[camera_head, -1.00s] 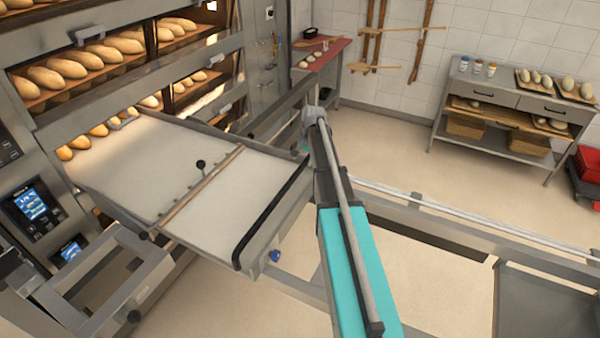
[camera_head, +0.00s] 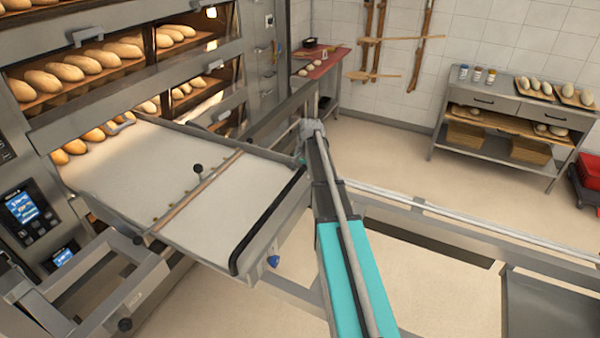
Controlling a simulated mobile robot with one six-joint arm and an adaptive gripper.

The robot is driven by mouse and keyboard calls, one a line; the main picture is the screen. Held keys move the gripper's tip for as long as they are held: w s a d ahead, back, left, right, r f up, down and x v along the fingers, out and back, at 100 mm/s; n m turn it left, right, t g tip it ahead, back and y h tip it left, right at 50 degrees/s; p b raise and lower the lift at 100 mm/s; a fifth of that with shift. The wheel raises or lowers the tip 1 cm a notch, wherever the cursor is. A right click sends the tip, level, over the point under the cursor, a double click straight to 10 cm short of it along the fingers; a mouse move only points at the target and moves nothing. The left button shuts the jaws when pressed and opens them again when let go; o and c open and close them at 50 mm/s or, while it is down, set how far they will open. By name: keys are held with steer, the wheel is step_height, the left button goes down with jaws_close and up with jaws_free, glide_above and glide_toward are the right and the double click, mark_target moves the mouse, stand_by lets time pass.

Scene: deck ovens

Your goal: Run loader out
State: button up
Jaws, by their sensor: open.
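The loader (camera_head: 130,180) is a flat, pale canvas belt in a metal frame. Its far end reaches the oven deck opening, beside several loaves (camera_head: 92,135). A crossbar (camera_head: 192,190) with a black knob (camera_head: 197,168) spans the belt. A black bar (camera_head: 268,222) lies across its near end, with a blue knob (camera_head: 273,261) below. My arm, with a teal link, runs up from the bottom. My gripper (camera_head: 301,158) is at its far end, by the loader's near right corner. It is open but mostly hidden, and whether it touches the loader cannot be told.
The deck oven (camera_head: 200,52) fills the left, with loaves on several decks. Metal rails (camera_head: 450,217) run behind and right of my arm. A side table (camera_head: 510,103) with dough pieces stands at the back right, beside red crates (camera_head: 588,165). Open floor lies between.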

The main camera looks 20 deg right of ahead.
steer(key=shift+c, duration=0.3)
jaws_close()
steer(key=shift+s, duration=0.1)
